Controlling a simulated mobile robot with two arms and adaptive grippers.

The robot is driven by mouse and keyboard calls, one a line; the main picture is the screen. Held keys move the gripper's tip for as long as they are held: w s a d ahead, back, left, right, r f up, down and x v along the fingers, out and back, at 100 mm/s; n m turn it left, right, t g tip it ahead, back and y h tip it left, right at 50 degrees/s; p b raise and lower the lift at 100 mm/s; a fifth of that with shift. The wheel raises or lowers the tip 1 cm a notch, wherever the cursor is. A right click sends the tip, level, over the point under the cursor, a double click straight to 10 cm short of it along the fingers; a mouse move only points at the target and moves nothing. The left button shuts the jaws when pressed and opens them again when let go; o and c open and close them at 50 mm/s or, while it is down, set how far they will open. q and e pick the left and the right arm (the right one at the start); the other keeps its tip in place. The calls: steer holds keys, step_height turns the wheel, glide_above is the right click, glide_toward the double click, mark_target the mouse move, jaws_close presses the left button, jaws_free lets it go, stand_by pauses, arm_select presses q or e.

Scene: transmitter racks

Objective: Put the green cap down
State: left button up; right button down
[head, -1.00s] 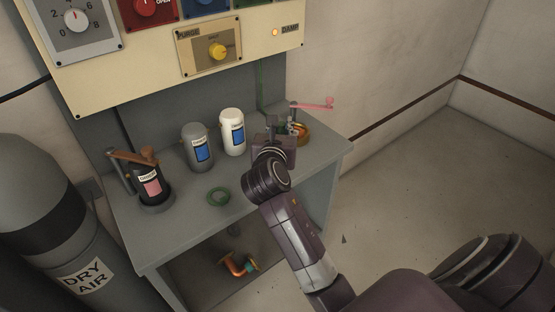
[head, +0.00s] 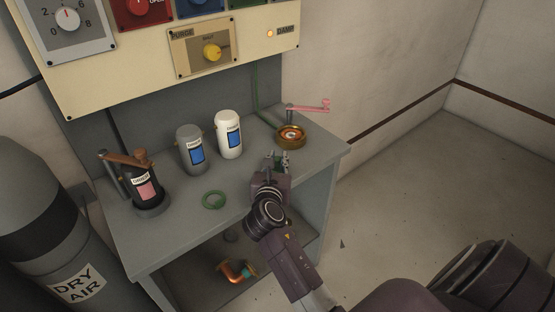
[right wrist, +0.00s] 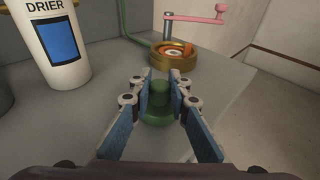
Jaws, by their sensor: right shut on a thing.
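The green cap (right wrist: 158,104) is between the blue-padded fingers of my right gripper (right wrist: 161,92), which is shut on it. In the head view my right gripper (head: 281,158) is over the right part of the grey bench (head: 237,178), in front of the brass fitting. The cap is mostly hidden there. In the right wrist view the cap is upright and close to the bench top; I cannot tell whether it touches. My left gripper is not in view.
The round brass fitting (head: 291,137) with a pink-handled crank (head: 310,107) is behind my gripper. Bare bench lies around the gripper.

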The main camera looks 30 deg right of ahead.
steer(key=c, duration=1.8)
jaws_free()
steer(key=shift+f, duration=0.1)
steer(key=shift+s+a, duration=0.1)
steer(key=v, duration=1.1)
steer(key=shift+s+a+r, duration=0.2)
steer(key=shift+s+a, duration=0.05)
